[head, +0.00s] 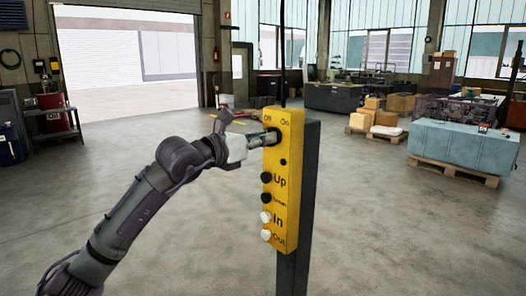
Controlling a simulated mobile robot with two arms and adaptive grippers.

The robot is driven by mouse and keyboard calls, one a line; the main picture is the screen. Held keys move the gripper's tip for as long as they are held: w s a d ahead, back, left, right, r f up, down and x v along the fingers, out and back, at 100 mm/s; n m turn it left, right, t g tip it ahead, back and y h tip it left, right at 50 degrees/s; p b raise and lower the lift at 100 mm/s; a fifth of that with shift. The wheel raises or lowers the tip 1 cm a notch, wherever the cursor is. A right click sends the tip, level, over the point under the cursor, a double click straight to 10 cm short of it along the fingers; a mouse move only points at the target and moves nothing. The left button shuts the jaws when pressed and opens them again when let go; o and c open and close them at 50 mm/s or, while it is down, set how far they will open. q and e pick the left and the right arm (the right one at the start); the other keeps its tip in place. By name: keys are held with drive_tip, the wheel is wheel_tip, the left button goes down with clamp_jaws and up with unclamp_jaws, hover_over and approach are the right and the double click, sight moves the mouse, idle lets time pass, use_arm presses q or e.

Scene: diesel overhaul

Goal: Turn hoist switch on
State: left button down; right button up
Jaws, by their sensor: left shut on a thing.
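The yellow hoist control box (286,200) is fixed upright on a dark post (304,190) in the middle of the head view. It has "Off" and "On" marked at its top, and buttons labelled Up, In and Out below; one label is too small to read. My left gripper (270,138) reaches in from the left and is shut on the hoist switch under the "Off" and "On" marks. The gripper's fingers mostly hide the switch, so its turned position cannot be told. My right gripper is not in view.
Open concrete floor (190,240) surrounds the post. A teal covered block (463,146) sits on a pallet at the right. Cardboard boxes (375,116) stand on a pallet behind. A red drum (52,109) and stand are at the far left.

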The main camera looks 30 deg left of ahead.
use_arm(q)
drive_tip(key=shift+m+b, duration=2.35)
drive_tip(key=shift+m, duration=2.55)
drive_tip(key=c, duration=1.1)
unclamp_jaws()
drive_tip(key=shift+d, duration=0.1)
drive_tip(key=shift+s, duration=0.1)
drive_tip(key=shift+v, duration=6)
